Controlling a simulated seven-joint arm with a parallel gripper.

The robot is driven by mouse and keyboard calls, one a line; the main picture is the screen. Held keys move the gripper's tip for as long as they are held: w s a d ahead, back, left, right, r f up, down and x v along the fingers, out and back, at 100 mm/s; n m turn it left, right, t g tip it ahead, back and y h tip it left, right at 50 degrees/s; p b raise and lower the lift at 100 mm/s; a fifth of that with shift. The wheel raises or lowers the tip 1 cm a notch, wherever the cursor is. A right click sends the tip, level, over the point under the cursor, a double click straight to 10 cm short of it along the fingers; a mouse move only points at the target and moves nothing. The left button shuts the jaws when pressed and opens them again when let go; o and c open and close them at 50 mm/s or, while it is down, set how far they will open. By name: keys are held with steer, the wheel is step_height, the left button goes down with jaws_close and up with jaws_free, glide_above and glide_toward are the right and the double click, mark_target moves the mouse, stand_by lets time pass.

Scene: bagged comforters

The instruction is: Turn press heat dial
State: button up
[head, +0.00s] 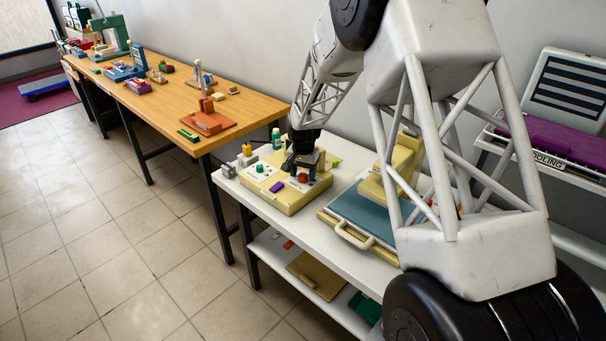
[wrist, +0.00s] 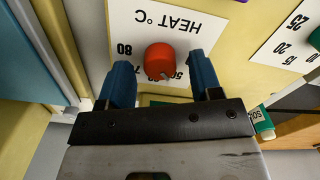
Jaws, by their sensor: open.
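The heat dial is a round red knob (wrist: 160,60) on a white plate marked "HEAT °C" (wrist: 165,20), which appears upside down in the wrist view. The numbers 80, 70 and 50 show around the knob, and a small pale pointer mark sits on its lower edge. My gripper (wrist: 160,82) is open, with one blue finger on each side just below the knob in the picture. Neither finger clearly touches it. In the head view my gripper (head: 303,165) is over the cream control box (head: 290,203), and the red knob (head: 303,178) shows just under it.
A second dial plate (wrist: 290,45) with 15, 20 and 25 and a green knob is at the right of the wrist view. The press with its blue-grey plate (head: 366,214) and handle (head: 354,236) stands right of the box. Small bottles (head: 276,139) stand behind it.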

mark_target(303, 175)
steer(key=shift+r, duration=3.65)
steer(key=shift+s+d+r, duration=0.1)
steer(key=shift+s+r, duration=0.1)
steer(key=shift+r, duration=0.1)
steer(key=s+d+r+n+t, duration=0.1)
steer(key=s+d+r, duration=0.4)
steer(key=s+r, duration=0.5)
steer(key=s+d+r+n, duration=0.1)
steer(key=s+d+r, duration=0.45)
steer(key=s, duration=0.85)
steer(key=s+d+r+n, duration=0.1)
steer(key=s+d, duration=0.1)
steer(key=s, duration=1.1)
steer(key=s+d+n+t, duration=0.1)
steer(key=s, duration=1.2)
steer(key=shift+s+d+r+t, duration=0.3)
steer(key=shift+s+d+r, duration=0.05)
steer(key=shift+s+d, duration=0.05)
